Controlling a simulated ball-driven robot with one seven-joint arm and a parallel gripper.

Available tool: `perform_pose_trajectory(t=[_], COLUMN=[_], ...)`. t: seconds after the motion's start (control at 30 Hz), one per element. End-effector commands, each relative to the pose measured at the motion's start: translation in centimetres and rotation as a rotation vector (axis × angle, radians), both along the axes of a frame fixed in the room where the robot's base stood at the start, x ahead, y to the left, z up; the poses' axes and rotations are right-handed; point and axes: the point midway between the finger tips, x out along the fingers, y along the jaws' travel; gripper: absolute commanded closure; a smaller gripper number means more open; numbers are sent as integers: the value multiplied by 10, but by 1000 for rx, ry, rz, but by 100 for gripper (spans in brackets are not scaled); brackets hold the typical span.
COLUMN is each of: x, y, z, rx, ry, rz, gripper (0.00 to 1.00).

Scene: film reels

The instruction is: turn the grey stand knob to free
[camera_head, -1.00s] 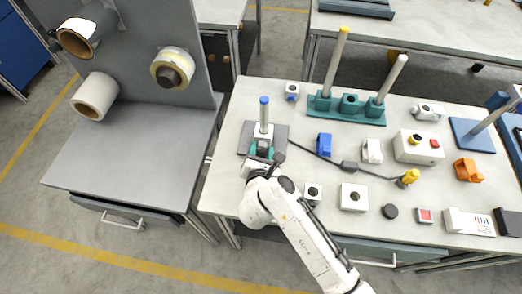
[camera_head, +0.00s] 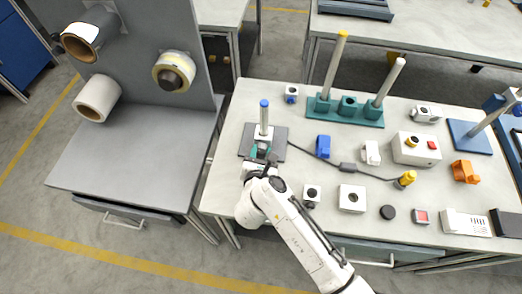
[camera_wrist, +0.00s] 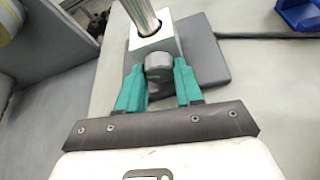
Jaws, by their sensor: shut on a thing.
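The grey stand (camera_head: 279,146) has a dark flat base, a pale block and an upright metal rod with a blue tip (camera_head: 264,103). In the wrist view the pale block (camera_wrist: 170,48) shows with the rod (camera_wrist: 143,15) rising from it. The grey knob (camera_wrist: 159,68) sits on the block's near face. My gripper (camera_wrist: 160,85) has its two teal fingers shut on the knob, one on each side. In the head view my gripper (camera_head: 260,152) is at the near side of the stand, and the knob is hidden there. The knob's lock or free position cannot be read.
A cable (camera_head: 318,157) runs right from the stand to a yellow plug. Film rolls (camera_head: 97,98) hang on the panel at left.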

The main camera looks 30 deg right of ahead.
Motion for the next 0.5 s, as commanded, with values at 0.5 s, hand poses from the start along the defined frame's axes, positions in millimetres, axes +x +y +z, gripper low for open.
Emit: perform_pose_trajectory(t=[0.5], x=[2], y=[3], z=[1], rx=[-309], ry=[224], rz=[2], gripper=[95])
